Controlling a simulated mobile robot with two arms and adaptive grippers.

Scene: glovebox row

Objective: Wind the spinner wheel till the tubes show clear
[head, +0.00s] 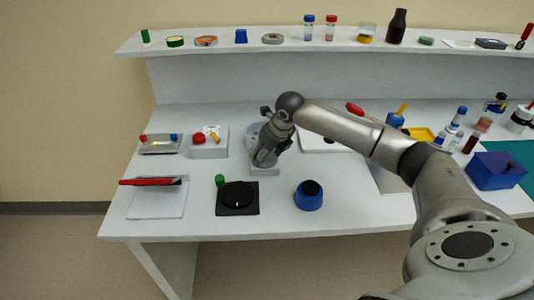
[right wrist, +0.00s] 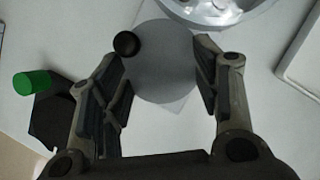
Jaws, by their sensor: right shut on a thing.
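The spinner (head: 254,130) is a light grey round bowl on a white base (head: 264,171), left of centre on the bench and partly hidden by my right gripper. In the right wrist view its silvery bowl (right wrist: 220,10) is cut off at the top edge. The grey spinner wheel (right wrist: 165,65) is a flat disc with a black knob (right wrist: 126,43) near its left edge. My right gripper (right wrist: 160,62) is shut on the wheel, one finger at each side; it also shows in the head view (head: 264,157). I cannot make out tubes in the spinner. My left gripper is not in view.
A white box with a red button (head: 208,148) is left of the spinner. A shelf (head: 270,47) with several vials runs behind. My right arm crosses the bench's right side.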

